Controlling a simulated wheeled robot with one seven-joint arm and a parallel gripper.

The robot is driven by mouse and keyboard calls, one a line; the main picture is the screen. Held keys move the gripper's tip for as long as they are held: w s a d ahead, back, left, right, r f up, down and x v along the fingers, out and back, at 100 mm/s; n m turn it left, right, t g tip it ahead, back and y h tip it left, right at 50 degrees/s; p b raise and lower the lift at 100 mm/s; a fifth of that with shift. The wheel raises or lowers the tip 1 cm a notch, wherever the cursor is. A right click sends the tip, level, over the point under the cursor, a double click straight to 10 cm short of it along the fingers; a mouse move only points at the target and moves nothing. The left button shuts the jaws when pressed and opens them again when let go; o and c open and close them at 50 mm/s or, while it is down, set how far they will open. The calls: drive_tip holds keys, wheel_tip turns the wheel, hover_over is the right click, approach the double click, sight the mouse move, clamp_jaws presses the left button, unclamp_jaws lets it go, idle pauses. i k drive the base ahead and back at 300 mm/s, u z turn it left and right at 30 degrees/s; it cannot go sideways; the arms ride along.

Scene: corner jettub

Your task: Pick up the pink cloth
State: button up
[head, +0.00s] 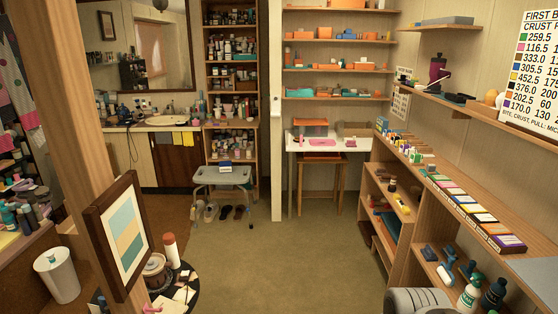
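I cannot single out the pink cloth with certainty. A small pink item (298,141) lies on the white desk at the back, too small to identify. Another small pink item lies on the dark round table (186,298) at the lower left, partly cut off by the frame. My gripper is not in view. A grey rounded part at the bottom right appears to be my own arm.
Open carpet (275,255) runs down the middle. A wooden post (77,110) and a framed picture (126,232) stand at the left. A grey step stool (222,176) is before the back shelves. A long wooden shelf unit (405,195) lines the right, and a white bin (60,277) sits lower left.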

sight(350, 144)
drive_tip(key=u, duration=0.75)
drive_tip(key=i, duration=2.25)
drive_tip(key=z, duration=0.35)
drive_tip(key=i, duration=2.15)
drive_tip(key=z, duration=0.75)
